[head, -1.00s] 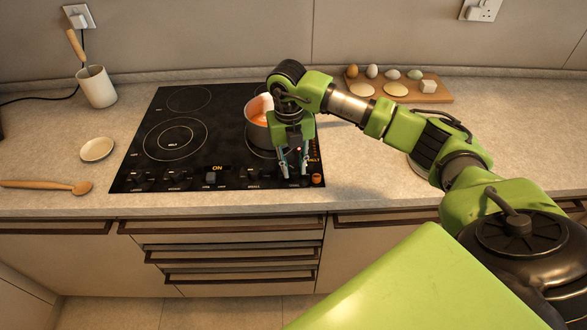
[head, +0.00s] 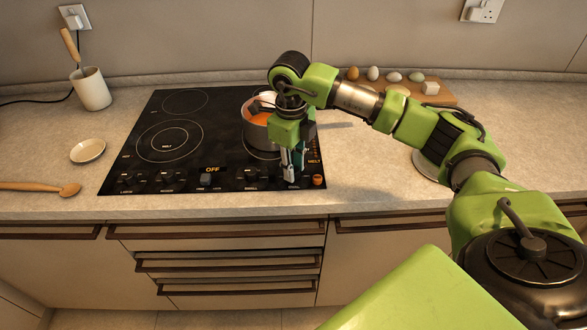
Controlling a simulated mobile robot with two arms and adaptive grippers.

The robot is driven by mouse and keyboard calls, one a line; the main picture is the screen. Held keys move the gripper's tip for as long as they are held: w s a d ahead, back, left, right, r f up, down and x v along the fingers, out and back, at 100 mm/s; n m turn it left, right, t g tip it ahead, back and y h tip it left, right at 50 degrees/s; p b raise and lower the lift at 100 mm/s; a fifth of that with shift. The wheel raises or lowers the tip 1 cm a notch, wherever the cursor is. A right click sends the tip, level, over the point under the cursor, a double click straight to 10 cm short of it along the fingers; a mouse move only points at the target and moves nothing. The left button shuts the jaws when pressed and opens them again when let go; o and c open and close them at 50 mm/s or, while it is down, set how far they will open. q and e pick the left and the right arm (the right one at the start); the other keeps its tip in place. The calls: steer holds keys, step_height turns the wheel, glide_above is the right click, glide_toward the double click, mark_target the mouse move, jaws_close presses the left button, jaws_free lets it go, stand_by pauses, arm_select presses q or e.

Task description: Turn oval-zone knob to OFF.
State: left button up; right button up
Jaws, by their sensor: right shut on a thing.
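The black cooktop (head: 222,135) has a row of knobs along its front edge. My right gripper (head: 291,177) points down at the right end of this row and is shut on a knob there. The gripper hides most of that knob, and I cannot read its label or its pointer. A small display (head: 210,169) in the middle of the front strip reads OFF in orange. My left gripper is not in view.
A pot (head: 257,126) with orange contents stands right behind my right gripper. An orange knob (head: 318,180) is just right of it. A wooden board (head: 435,95) with eggs is behind my arm. A small dish (head: 88,151) and wooden spoon (head: 45,187) lie at left.

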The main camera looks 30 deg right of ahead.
stand_by(0.3)
steer(key=o, duration=1.1)
step_height(320, 180, up, 12)
steer(key=shift+s+a, duration=0.15)
steer(key=shift+a, duration=0.15)
